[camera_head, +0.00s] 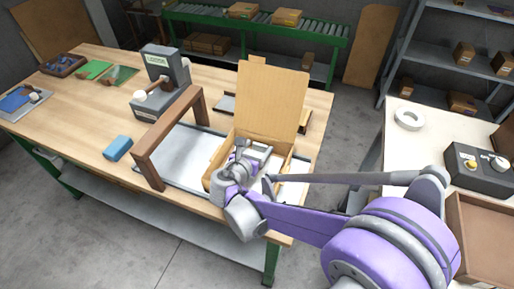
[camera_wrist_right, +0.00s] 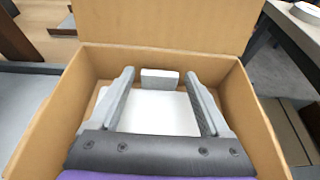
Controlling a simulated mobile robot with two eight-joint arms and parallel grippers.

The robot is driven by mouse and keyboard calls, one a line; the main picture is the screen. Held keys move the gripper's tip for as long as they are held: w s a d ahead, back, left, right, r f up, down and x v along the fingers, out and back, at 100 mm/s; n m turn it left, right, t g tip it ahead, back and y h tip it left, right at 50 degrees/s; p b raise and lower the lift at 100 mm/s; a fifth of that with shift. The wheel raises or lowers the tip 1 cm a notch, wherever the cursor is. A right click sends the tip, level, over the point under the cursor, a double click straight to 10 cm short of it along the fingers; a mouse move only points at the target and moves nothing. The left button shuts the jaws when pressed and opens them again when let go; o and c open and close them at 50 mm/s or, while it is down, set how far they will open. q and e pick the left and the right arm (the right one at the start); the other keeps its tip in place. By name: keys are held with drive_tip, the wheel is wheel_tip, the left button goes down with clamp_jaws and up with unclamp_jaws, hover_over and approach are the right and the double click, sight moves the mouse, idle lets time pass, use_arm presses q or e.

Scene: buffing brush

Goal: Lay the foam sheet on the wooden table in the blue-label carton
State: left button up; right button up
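A brown cardboard carton (camera_head: 213,172) stands open on the wooden table (camera_head: 75,140), its tall flap raised at the back. It fills much of the right wrist view (camera_wrist_right: 262,128). No blue label shows on the sides I can see. A flat white sheet (camera_wrist_right: 158,113), apparently the foam sheet, lies inside the carton below my right fingers. My right gripper (camera_head: 262,153) is over the carton's opening, pointing down into it. In the wrist view its two fingers (camera_wrist_right: 160,90) are wide apart, with nothing visibly clamped between them. My left gripper is not in view.
A pale grey block (camera_wrist_right: 160,78) is at the carton's far inner wall. A brown wooden frame (camera_head: 150,168) stands left of the carton over a grey mat. A blue block (camera_head: 118,147) and a grey machine (camera_head: 160,80) are farther left. A white side table (camera_head: 400,150) stands at right.

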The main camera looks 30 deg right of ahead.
drive_tip(key=shift+o, duration=0.4)
drive_tip(key=shift+r, duration=0.3)
drive_tip(key=p+v, duration=0.1)
drive_tip(key=v, duration=1.1)
drive_tip(key=shift+f, duration=0.2)
